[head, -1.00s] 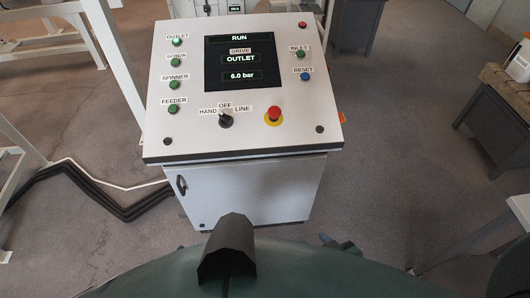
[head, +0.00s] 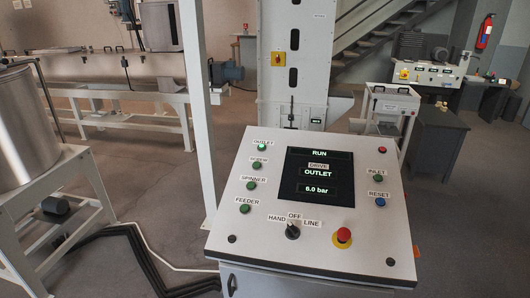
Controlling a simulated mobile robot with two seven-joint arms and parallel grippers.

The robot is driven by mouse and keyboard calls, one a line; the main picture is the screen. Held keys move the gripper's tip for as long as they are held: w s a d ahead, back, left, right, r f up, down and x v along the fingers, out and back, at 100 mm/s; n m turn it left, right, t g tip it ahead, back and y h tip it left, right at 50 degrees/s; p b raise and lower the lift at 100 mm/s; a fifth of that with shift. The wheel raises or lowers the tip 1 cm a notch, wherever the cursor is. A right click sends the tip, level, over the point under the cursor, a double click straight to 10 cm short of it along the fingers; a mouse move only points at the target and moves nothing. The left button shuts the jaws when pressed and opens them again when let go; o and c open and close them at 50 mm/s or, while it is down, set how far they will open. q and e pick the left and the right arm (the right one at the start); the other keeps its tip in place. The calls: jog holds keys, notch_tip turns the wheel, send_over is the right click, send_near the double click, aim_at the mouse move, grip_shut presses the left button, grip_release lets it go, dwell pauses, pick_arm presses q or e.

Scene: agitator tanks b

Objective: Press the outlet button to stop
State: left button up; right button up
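The outlet button (head: 262,146) is a small round green button at the upper left of the sloped white control panel (head: 240,226), under the label OUTLET. It looks brightly lit, while the screw (head: 256,166), spinner (head: 251,185) and feeder (head: 245,209) buttons below it look darker green. The dark screen (head: 318,177) reads RUN, DRIVE OUTLET and 6.0 bar. Neither of my grippers shows in the head view.
The panel also carries a selector knob (head: 293,231), a red emergency stop (head: 343,235), an inlet button (head: 378,178) and a blue reset button (head: 380,202). A white post (head: 197,110) stands behind its left side. A steel tank (head: 22,130) stands at the left.

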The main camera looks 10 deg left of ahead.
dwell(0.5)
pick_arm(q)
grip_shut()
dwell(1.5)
